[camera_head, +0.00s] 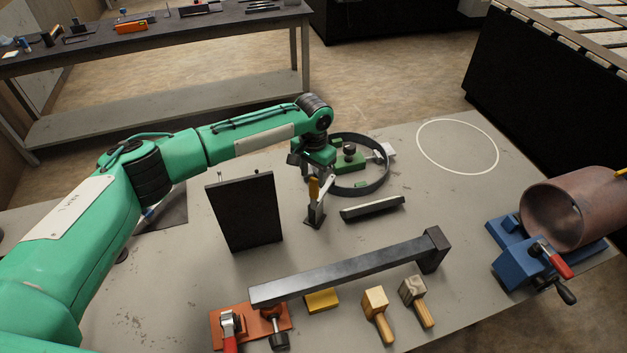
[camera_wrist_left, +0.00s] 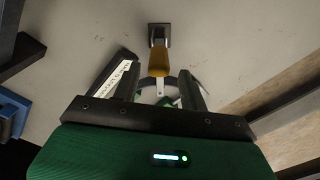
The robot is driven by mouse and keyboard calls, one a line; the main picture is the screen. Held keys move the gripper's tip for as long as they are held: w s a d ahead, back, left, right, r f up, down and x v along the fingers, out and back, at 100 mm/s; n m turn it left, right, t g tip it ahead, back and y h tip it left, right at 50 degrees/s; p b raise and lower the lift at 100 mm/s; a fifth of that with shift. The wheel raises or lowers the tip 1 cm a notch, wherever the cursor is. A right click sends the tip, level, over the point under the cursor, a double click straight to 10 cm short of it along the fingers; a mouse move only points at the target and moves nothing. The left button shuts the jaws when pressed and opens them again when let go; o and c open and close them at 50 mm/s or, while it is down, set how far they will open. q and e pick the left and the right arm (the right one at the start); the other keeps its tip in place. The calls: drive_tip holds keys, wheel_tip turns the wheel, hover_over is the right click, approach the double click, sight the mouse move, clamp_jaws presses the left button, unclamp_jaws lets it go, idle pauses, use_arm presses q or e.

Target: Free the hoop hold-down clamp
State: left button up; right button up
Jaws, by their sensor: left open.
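The hold-down clamp (camera_head: 314,216) has a small grey base on the bench and an orange handle that stands up. In the left wrist view the clamp base (camera_wrist_left: 160,32) is ahead and the orange handle (camera_wrist_left: 158,62) points back toward my palm. The dark steel hoop (camera_head: 374,189) lies on the bench behind and right of the clamp, partly hidden by my wrist. My left gripper (camera_head: 314,172) is open at the handle's upper end. In the left wrist view the handle's end appears between the spread fingers (camera_wrist_left: 158,80); contact cannot be told. My right gripper is not in view.
A green block with a black knob (camera_head: 349,158) sits inside the hoop. A dark upright plate (camera_head: 245,212) stands left of the clamp, a grey bar (camera_head: 372,208) lies right. A long steel beam (camera_head: 350,268) lies in front. A blue vise (camera_head: 525,262) holds a rusty pipe (camera_head: 570,210).

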sight(314, 192)
use_arm(q)
drive_tip(key=shift+f+p, duration=0.55)
drive_tip(key=shift+f, duration=2.05)
clamp_jaws()
